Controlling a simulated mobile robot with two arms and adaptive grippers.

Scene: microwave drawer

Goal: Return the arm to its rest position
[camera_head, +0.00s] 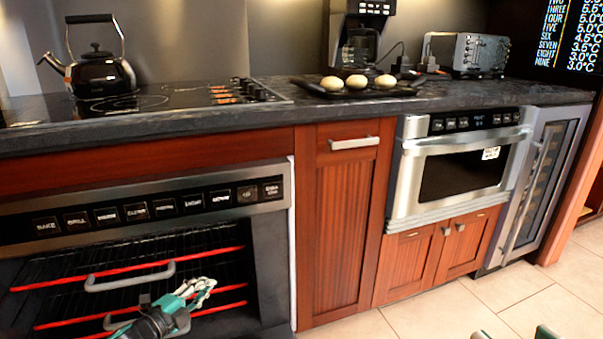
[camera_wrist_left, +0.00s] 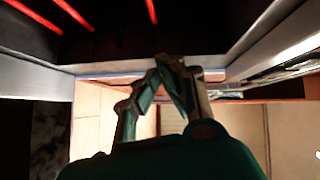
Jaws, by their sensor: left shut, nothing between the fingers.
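My left gripper (camera_head: 197,288) is in front of the oven (camera_head: 268,225) at lower left in the head view, its teal and grey fingers over the lower racks. In the left wrist view my left gripper (camera_wrist_left: 165,65) has its fingertips together, with nothing between them. Glowing red bars (camera_wrist_left: 75,12) show beyond it there. At the bottom edge of the head view, small teal and grey parts (camera_head: 545,332) look like part of my right gripper; most of it is cut off.
The oven front is open to racks with grey handles (camera_head: 130,280). The drawer microwave (camera_head: 460,170) at right is shut. On the counter (camera_head: 330,110) are a black kettle (camera_head: 98,75), a tray of buns (camera_head: 300,88) and a toaster (camera_head: 465,53).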

